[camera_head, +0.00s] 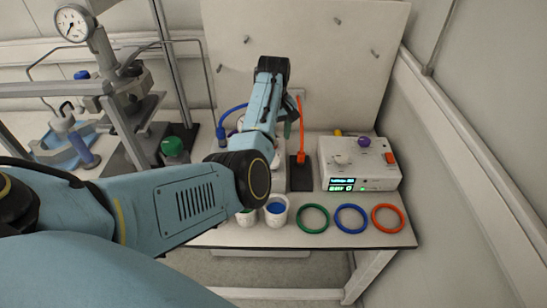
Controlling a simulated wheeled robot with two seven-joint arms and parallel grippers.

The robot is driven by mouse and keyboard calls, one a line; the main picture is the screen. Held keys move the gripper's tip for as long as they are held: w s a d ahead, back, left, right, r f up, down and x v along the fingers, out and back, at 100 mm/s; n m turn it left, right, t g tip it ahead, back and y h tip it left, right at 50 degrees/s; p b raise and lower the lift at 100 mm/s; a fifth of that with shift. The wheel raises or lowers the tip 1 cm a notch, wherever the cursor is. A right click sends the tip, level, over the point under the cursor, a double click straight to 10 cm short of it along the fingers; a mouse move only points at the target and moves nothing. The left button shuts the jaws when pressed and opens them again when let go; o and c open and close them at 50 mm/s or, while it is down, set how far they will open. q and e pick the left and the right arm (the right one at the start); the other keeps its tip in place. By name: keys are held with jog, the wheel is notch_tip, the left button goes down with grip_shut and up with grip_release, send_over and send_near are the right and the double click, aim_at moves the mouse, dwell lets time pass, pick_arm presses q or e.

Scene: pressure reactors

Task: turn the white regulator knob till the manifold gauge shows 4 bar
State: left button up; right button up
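A round white dial gauge (74,23) stands on the metal reactor at the upper left; its reading is too small to tell. I cannot tell whether it is the manifold gauge. A pale knob (342,159) sits on top of the white box at the right; I cannot tell whether it is the regulator knob. My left arm comes in from the left, bends at the dark elbow and reaches up in front of the back panel. It hides much of the equipment at the middle. The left gripper's fingers are hidden behind the arm. My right gripper is not in view.
The white control box (360,172) has a lit green display, a purple knob (364,142) and an orange switch (391,158). Green (313,231), blue (351,232) and orange (388,231) rings lie at the front edge. A blue-filled cup (276,221) and an orange hose (300,130) stand near my arm.

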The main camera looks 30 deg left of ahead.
aim_at(273, 160)
pick_arm(q)
notch_tip(273, 160, down, 10)
jog(key=shift+r+b, duration=0.15)
jog(key=shift+b, duration=0.45)
jog(key=shift+c, duration=0.2)
jog(key=c, duration=0.9)
jog(key=shift+r+m+p, duration=0.15)
jog(key=shift+m+p, duration=0.85)
jog(key=shift+m, duration=0.3)
jog(key=shift+m+p, duration=0.65)
jog(key=shift+m, duration=0.95)
